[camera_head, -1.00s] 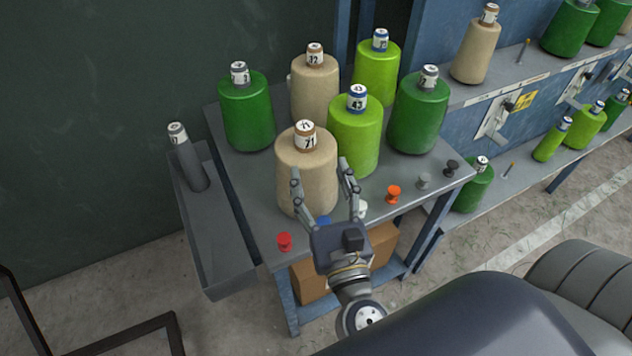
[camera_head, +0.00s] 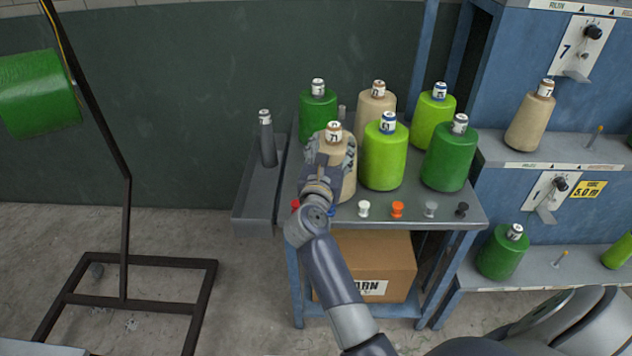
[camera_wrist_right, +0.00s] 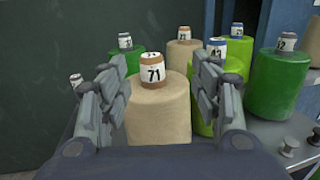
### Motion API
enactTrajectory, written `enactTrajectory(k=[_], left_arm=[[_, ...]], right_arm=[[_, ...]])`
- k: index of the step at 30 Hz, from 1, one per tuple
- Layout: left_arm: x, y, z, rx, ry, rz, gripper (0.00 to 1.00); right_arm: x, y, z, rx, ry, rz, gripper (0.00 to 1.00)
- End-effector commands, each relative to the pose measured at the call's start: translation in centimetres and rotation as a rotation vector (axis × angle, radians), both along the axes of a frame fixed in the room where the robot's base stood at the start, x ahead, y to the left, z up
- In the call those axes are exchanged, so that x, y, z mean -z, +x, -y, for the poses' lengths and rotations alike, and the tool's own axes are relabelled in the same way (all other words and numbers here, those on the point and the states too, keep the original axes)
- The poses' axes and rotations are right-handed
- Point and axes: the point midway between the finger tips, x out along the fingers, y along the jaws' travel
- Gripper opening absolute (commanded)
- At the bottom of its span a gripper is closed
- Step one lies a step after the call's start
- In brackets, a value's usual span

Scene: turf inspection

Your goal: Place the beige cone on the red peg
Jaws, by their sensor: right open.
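A beige cone labelled 71 (camera_head: 342,150) stands upright at the front left of the grey table (camera_head: 445,196). My right gripper (camera_head: 328,160) is open at this cone, with a finger toward each side. In the right wrist view the cone (camera_wrist_right: 158,110) stands between the two open fingers (camera_wrist_right: 158,84); I cannot tell whether they touch it. A second beige cone (camera_head: 376,104) stands in the back row. My left gripper is not in view.
Green cones (camera_head: 450,158) and light green cones (camera_head: 384,158) crowd the table. White (camera_head: 364,208), orange (camera_head: 398,209), grey and black pegs line its front edge. A side tray (camera_head: 262,200) holds a dark grey tube (camera_head: 267,145). A blue machine with shelves stands at right.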

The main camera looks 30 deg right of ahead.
Motion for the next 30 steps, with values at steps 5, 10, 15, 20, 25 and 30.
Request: enactTrajectory(k=[5,10,15,20,25,30], left_arm=[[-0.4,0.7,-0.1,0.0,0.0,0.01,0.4],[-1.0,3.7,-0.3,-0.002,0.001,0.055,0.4],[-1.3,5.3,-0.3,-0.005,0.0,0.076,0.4],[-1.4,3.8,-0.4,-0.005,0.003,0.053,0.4],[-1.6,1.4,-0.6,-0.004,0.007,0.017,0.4],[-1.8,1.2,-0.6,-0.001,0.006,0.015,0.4]], right_arm=[[-0.2,1.5,1.4,0.009,0.008,-0.006,0.58],[-0.1,3.5,3.1,0.008,0.007,-0.006,0.58],[0.0,4.4,4.0,0.008,0.01,-0.006,0.58],[0.1,5.4,4.6,0.008,0.008,-0.007,0.58],[0.6,7.1,5.8,0.009,0.006,-0.007,0.58],[0.6,8.4,6.9,0.007,0.006,-0.005,0.58]])
